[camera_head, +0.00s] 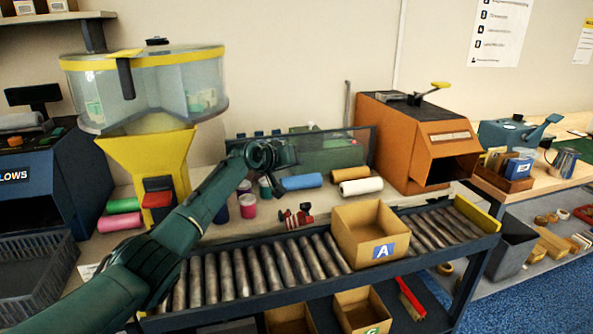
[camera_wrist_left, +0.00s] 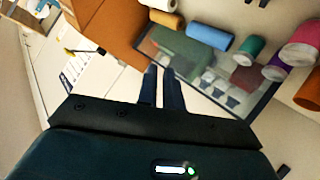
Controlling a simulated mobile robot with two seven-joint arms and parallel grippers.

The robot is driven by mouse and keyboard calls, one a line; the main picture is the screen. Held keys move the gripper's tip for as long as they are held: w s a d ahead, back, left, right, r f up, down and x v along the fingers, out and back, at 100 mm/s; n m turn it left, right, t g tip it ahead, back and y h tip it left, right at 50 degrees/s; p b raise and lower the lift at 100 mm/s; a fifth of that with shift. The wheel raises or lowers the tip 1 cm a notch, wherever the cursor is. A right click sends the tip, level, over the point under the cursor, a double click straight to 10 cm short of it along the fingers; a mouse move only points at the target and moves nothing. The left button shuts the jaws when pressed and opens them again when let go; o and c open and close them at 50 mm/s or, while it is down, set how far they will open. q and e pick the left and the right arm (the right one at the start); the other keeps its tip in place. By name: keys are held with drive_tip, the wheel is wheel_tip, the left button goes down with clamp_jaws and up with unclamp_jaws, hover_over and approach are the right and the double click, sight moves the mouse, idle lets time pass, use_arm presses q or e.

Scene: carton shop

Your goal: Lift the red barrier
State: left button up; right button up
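No barrier can be clearly made out in either view. Red parts show in the head view: a red block (camera_head: 158,190) on the front of the yellow-based dispenser (camera_head: 150,155), a small red and black item (camera_head: 297,215) behind the conveyor, and a red-handled brush (camera_head: 411,299) on the lower shelf. I cannot tell whether any is the barrier. My left gripper (camera_head: 285,154) is above the back of the table, near a dark see-through panel (camera_head: 355,140). In the wrist view its two fingers (camera_wrist_left: 161,85) have a narrow gap between them and hold nothing. My right gripper is out of view.
A roller conveyor (camera_head: 240,275) crosses the front, bearing an open carton marked A (camera_head: 352,240). An orange machine (camera_head: 395,140) stands at the back right. Colored rolls (camera_head: 301,182) and jars lie behind the conveyor. A dark crate (camera_head: 35,272) is at left.

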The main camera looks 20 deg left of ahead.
use_arm(q)
drive_tip(key=shift+o, duration=0.7)
drive_tip(key=shift+s+d+r, duration=0.2)
drive_tip(key=shift+s+r, duration=0.2)
drive_tip(key=shift+r, duration=0.15)
drive_tip(key=shift+o, duration=0.7)
drive_tip(key=shift+s+d+r, duration=0.15)
drive_tip(key=shift+s+r, duration=0.05)
drive_tip(key=shift+s, duration=0.05)
drive_tip(key=o, duration=0.3)
drive_tip(key=shift+w+f, duration=0.25)
drive_tip(key=shift+f, duration=0.05)
drive_tip(key=shift+o, duration=1.1)
drive_tip(key=shift+s+r, duration=0.1)
drive_tip(key=shift+r, duration=0.05)
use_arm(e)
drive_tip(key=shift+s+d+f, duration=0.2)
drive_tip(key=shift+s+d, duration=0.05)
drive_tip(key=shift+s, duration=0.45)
use_arm(q)
drive_tip(key=v, duration=1.3)
drive_tip(key=shift+b, duration=0.4)
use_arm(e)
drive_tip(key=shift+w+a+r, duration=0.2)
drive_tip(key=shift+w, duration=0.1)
use_arm(q)
drive_tip(key=shift+s, duration=0.1)
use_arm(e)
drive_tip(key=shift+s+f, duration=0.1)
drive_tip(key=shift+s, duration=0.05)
